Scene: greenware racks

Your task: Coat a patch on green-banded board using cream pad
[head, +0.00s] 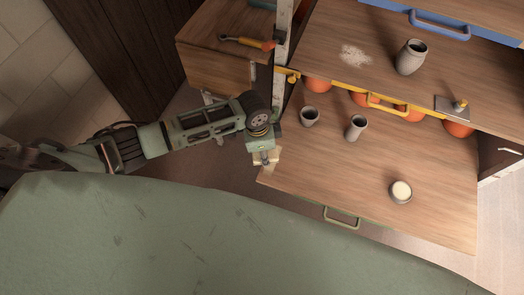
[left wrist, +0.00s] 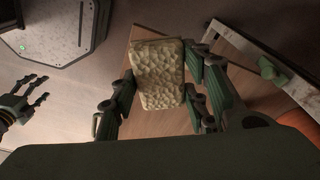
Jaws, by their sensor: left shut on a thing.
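My left gripper (head: 264,150) is shut on the cream pad (head: 272,160), at the left corner of the front board (head: 330,175). In the left wrist view the pad (left wrist: 158,75) is a pitted cream block between the fingers of my left gripper (left wrist: 160,90). The front board is brown wood with an olive-green handle (head: 341,221); its edge band is hard to make out. A small bowl with cream contents (head: 401,190) stands on its right part. My right gripper (left wrist: 38,89) shows at the left of the left wrist view, fingers spread and empty.
Two grey cups (head: 309,117) (head: 356,127) stand at the back of the front board. The yellow-handled board behind bears a pale powdery patch (head: 355,56), a grey vase (head: 411,57) and a flat tool (head: 454,108). A post (head: 282,60) rises left. The front board's middle is clear.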

